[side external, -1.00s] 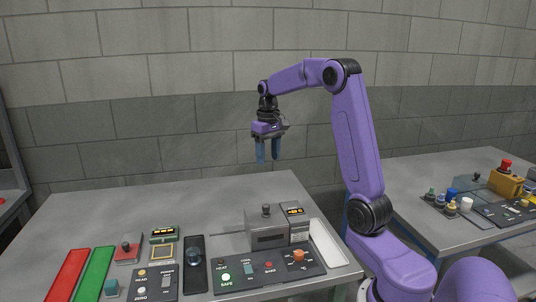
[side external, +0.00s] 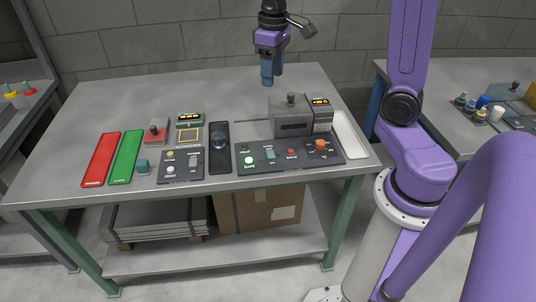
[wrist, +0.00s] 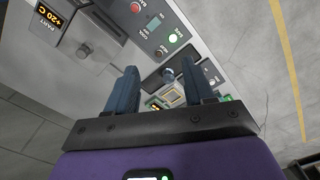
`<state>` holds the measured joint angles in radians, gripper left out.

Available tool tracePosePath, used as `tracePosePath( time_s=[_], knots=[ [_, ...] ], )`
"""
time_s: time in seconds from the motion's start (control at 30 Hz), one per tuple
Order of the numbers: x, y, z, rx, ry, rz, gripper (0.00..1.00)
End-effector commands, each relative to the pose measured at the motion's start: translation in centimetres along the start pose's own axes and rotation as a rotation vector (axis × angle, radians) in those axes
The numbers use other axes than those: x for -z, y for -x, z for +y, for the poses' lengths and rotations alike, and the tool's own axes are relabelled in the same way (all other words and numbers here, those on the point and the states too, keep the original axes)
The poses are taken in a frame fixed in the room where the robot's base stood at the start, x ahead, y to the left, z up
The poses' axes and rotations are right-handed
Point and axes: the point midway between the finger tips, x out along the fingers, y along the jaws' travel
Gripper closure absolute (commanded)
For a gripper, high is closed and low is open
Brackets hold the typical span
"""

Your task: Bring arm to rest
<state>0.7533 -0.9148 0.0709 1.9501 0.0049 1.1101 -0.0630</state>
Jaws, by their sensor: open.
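My gripper (side external: 271,72) hangs pointing down above the back right part of the metal table (side external: 110,95), behind the grey heater box (side external: 290,121). It holds nothing. In the wrist view its two blue fingers (wrist: 163,92) stand apart with a gap between them, and the table panels show beyond. In the side view the fingers overlap, so their gap hardly shows. The fingertips look clear of the table and of the box.
A control panel (side external: 260,160) with a lit green SAFE button lies before the box. A white tray (side external: 349,137) is at the right edge. Red (side external: 101,158) and green (side external: 126,156) strips, a dark tray (side external: 219,162) and a small panel (side external: 181,178) lie left. The table's back left is bare.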

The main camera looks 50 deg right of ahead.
Motion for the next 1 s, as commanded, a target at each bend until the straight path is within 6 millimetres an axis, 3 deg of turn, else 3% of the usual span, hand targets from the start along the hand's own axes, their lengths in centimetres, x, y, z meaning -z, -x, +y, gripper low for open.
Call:
tracePosePath(
  time_s=[0.03, 0.2, 0.5, 0.8, 1.0],
  knots=[
    [-0.9, -0.1, -1.8, 0.000, 0.058, 0.001, 0.47],
    [-4.2, -0.8, -6.6, 0.002, 0.235, 0.006, 0.47],
    [-11.9, -2.3, -12.4, 0.007, 0.546, 0.011, 0.47],
    [-18.9, -3.9, -14.3, 0.014, 0.807, 0.016, 0.47],
    [-20.6, -4.4, -14.4, 0.016, 0.873, 0.016, 0.47]
  ],
)
